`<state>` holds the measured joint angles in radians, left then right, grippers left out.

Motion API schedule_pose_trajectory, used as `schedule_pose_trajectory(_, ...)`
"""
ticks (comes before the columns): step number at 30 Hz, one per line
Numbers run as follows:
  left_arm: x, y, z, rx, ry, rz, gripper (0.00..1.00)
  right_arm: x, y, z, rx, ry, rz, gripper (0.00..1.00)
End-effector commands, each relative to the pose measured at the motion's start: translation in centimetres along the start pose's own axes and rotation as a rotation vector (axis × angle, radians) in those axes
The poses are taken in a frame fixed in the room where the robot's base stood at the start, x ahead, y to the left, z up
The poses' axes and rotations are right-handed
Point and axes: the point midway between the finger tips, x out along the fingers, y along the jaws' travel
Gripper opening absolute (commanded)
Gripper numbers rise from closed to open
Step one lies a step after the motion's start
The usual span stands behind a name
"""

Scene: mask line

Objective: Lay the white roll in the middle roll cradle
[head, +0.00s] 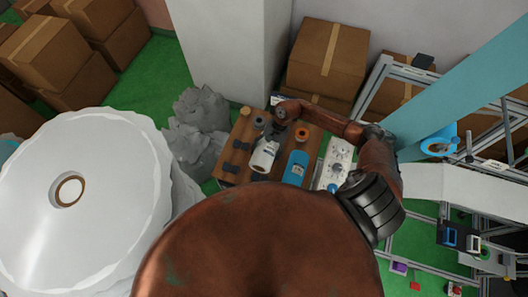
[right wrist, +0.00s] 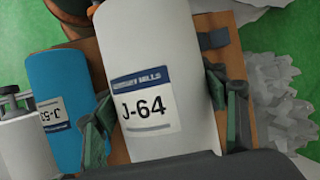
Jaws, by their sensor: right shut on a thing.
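The white roll (head: 264,156), with a "J-64" label, lies over the wooden table (head: 238,130) in the head view. It also fills the middle of the right wrist view (right wrist: 150,60). My right gripper (head: 270,132) is shut on it, with a green finger on each side of the roll in the right wrist view (right wrist: 160,95). A blue roll (head: 296,168) lies beside it. Dark cradle blocks (head: 232,168) show left of the white roll. The cradle parts under the white roll are hidden, so I cannot tell whether it rests or hovers. My left gripper is not in view.
A white machine part (head: 338,165) stands right of the blue roll. An orange ring (head: 302,134) sits at the table's back. Grey crumpled heaps (head: 200,110) stand left of the table, cardboard boxes (head: 326,58) behind. A huge white roll (head: 80,200) stands at left.

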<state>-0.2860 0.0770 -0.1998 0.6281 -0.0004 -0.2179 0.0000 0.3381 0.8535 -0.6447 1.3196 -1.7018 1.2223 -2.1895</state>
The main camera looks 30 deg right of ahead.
Motion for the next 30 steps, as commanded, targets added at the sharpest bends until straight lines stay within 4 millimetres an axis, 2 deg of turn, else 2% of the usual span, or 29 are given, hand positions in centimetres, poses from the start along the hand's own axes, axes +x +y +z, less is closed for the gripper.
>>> schedule_pose_trajectory(3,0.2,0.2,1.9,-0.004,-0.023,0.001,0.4,0.5,-0.1,-0.2,-0.001,-0.001,-0.002,0.33)
schedule_pose_trajectory(6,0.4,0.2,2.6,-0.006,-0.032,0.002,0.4,1.0,0.1,-0.4,-0.001,-0.002,-0.002,0.33)
schedule_pose_trajectory(17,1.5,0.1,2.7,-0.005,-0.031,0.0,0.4,4.0,0.8,-1.5,-0.002,-0.003,-0.001,0.33)
schedule_pose_trajectory(25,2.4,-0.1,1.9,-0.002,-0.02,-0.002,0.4,6.3,1.5,-2.5,-0.001,-0.002,0.0,0.33)
schedule_pose_trajectory(30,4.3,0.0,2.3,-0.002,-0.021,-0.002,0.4,7.6,1.9,-3.1,-0.004,-0.001,0.001,0.33)
